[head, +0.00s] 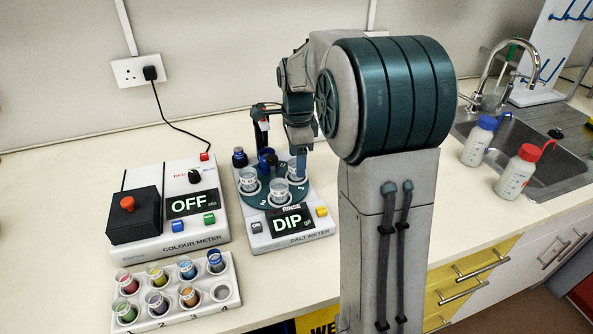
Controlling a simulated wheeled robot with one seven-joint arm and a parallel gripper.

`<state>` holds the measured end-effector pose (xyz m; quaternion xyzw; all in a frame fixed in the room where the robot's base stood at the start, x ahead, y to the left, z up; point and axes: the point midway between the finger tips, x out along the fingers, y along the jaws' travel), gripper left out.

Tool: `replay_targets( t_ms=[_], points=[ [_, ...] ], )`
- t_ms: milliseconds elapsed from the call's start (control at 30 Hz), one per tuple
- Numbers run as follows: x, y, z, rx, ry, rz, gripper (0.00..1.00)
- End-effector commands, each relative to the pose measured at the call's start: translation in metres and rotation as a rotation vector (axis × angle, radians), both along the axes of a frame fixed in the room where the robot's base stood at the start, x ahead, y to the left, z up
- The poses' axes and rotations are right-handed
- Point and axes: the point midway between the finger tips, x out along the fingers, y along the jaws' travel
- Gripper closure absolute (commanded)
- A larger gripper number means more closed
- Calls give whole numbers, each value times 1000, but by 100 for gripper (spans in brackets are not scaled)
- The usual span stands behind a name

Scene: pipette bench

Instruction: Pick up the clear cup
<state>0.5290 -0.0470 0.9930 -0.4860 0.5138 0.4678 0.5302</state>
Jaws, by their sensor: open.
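Several clear cups stand on the round teal plate of the salt meter (292,238). One clear cup (279,190) is at the front, one (248,180) at the left, and one (296,174) at the right, under my gripper. I cannot tell which one the task names. My gripper (300,165) is open and points down over the right side of the plate. One finger shows close to the right cup; the other is hard to make out. I cannot tell whether it touches the cup. My arm hides part of the area behind.
A colour meter (168,212) reading OFF stands to the left. A white rack (180,299) of coloured vials is in front of it. A dark post (261,130) rises behind the plate. Blue-capped (479,141) and red-capped (518,172) bottles stand by the sink (545,160) at right.

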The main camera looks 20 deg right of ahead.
Motion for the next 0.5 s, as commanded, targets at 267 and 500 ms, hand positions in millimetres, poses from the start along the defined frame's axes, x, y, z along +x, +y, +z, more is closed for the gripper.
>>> replay_targets(
  t_ms=[267, 500],
  points=[
    [0, 0, -29, 0, 1, 0, 37],
    [1, 0, -29, 0, 0, 0, 48]
  ],
)
